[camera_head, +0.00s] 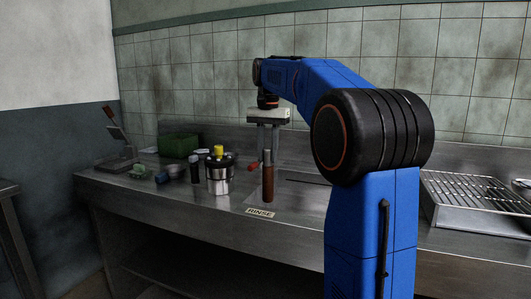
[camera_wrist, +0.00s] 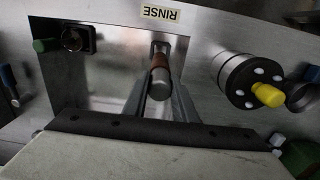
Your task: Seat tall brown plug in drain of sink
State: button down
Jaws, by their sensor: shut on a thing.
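The tall brown plug (camera_head: 268,188) is upright with a grey top, over the left part of the sink (camera_head: 308,204) in the head view. My gripper (camera_head: 268,150) points down from above, with its fingers at the plug's upper part. In the wrist view the plug (camera_wrist: 161,66) lies between the two fingertips (camera_wrist: 160,80), and my gripper is shut on it. A dark square fitting with a round opening (camera_wrist: 74,38), which looks like the drain, is apart from the plug in the wrist view. My arm hides part of the sink in the head view.
A steel canister with a yellow knob (camera_head: 219,172) stands close left of the plug. A RINSE label (camera_head: 260,212) marks the front edge. A green box (camera_head: 179,146) and small items crowd the left counter. A wire rack (camera_head: 475,192) is at right. A green-tipped thing (camera_wrist: 42,45) lies beside the fitting.

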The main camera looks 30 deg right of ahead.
jog(key=shift+r, duration=0.1)
dwell(0.3)
jog(key=shift+r, duration=0.15)
send_over(268, 181)
jog(key=w, duration=0.1)
jog(key=shift+w+d+f, duration=0.1)
jog(key=shift+d+f, duration=0.1)
jog(key=shift+f, duration=1.05)
jog(key=shift+w+d+f, duration=0.1)
jog(key=shift+d+f, duration=0.1)
jog(key=shift+f, duration=3.95)
dwell(0.8)
jog(key=c, duration=1.4)
grip_release()
jog(key=shift+o, duration=0.2)
